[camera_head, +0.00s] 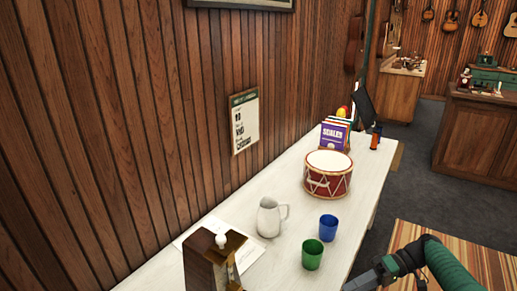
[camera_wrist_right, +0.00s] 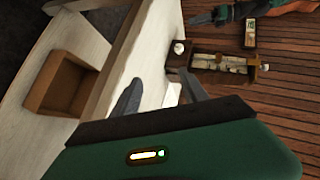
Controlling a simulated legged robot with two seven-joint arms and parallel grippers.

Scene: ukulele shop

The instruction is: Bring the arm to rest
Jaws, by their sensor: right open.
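My right arm enters the head view at the lower right. Its gripper (camera_head: 362,284) is partly cut off by the bottom edge, beside the white table (camera_head: 290,215). In the right wrist view the fingers of my right gripper (camera_wrist_right: 160,95) stand apart, with nothing seen between them. A grey and green shape (camera_wrist_right: 225,14) at the top of that view looks like part of my left gripper. Its jaws are not clear, and my left arm does not show in the head view.
A green cup (camera_head: 312,254), blue cup (camera_head: 328,228), white pitcher (camera_head: 269,217) and red drum (camera_head: 328,174) stand on the table. A brown wooden thing with a white knob (camera_head: 212,265) is nearest. A plank wall (camera_head: 130,120) borders the left side.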

